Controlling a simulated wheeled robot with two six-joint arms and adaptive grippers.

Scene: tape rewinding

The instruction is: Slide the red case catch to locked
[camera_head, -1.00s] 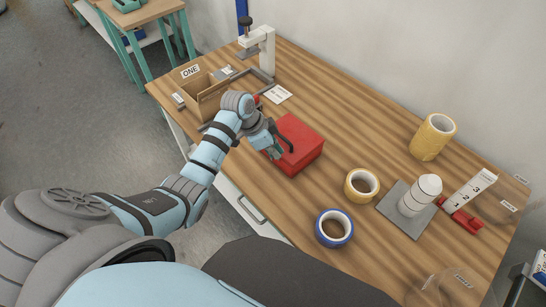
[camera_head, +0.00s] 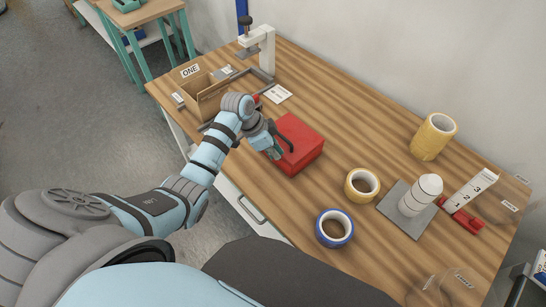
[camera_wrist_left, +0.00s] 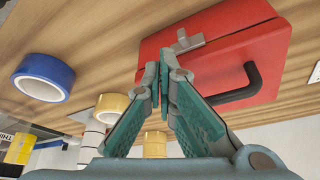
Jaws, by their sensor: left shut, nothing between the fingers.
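The red case (camera_head: 303,146) lies closed on the wooden table, and it also fills the upper right of the left wrist view (camera_wrist_left: 250,45). Its black handle (camera_wrist_left: 238,86) shows in the wrist view. A small grey catch (camera_wrist_left: 186,42) sits on the case's edge there. My left gripper (camera_head: 275,150) is at the near left side of the case in the head view. In the wrist view its teal fingertips (camera_wrist_left: 160,82) are together with nothing between them, just below the catch. I cannot tell whether they touch the case. My right gripper is not in view.
Yellow tape (camera_head: 362,185) and blue tape (camera_head: 334,228) rolls lie right of the case. A white spindle on a grey plate (camera_head: 398,215), a numbered block (camera_head: 470,190) and stacked tape (camera_head: 433,137) stand further right. A cardboard box (camera_head: 203,97) and a clamp stand (camera_head: 262,52) are behind the arm.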

